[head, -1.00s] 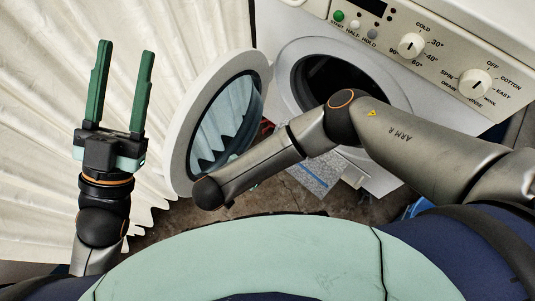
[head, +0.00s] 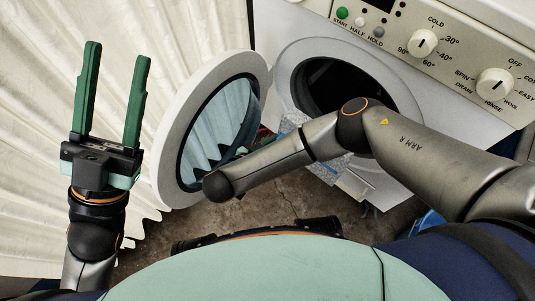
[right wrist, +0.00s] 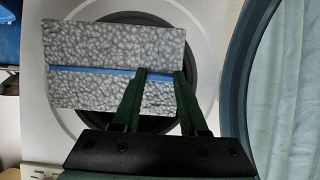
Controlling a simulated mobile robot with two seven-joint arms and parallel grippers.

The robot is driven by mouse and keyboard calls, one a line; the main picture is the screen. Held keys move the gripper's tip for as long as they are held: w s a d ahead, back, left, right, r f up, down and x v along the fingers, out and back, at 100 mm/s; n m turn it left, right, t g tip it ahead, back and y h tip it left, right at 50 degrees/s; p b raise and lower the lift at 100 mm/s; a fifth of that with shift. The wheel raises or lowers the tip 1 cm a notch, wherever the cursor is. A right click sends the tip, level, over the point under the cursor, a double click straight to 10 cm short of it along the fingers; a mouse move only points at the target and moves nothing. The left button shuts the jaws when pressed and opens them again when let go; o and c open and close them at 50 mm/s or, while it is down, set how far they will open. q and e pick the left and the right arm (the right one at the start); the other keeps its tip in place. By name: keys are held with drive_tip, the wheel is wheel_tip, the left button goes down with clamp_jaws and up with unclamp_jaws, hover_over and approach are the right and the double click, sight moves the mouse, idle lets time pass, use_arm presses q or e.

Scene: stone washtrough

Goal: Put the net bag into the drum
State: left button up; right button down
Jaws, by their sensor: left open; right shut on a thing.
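The net bag (right wrist: 110,42) is a flat, grey mottled piece with a blue strip across it. In the right wrist view my right gripper (right wrist: 160,74) is shut on it at the blue strip. The bag is in front of the washer's dark drum opening (right wrist: 193,58) and covers much of it. In the head view the drum (head: 320,84) is open, and speckled parts of the bag (head: 294,121) show beside my right forearm, just below the opening. My right gripper is mostly hidden there. My left gripper (head: 114,62) is open and empty, fingers up, at the left.
The round washer door (head: 167,150) stands swung open to the left of the drum. The control panel (head: 450,55) with knobs is at the upper right. A pale pleated curtain (head: 35,130) hangs behind my left gripper. The floor (head: 290,205) shows below the door.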

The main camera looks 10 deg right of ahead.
drive_tip(key=w+d+f+b, duration=0.1)
drive_tip(key=w+d+f, duration=0.1)
drive_tip(key=w+d, duration=0.9)
drive_tip(key=w+d+f+b, duration=0.2)
drive_tip(key=w+d+f, duration=0.1)
drive_tip(key=w+d, duration=0.9)
drive_tip(key=shift+w+d, duration=0.2)
drive_tip(key=shift+d, duration=2)
drive_tip(key=shift+c, duration=1.8)
unclamp_jaws()
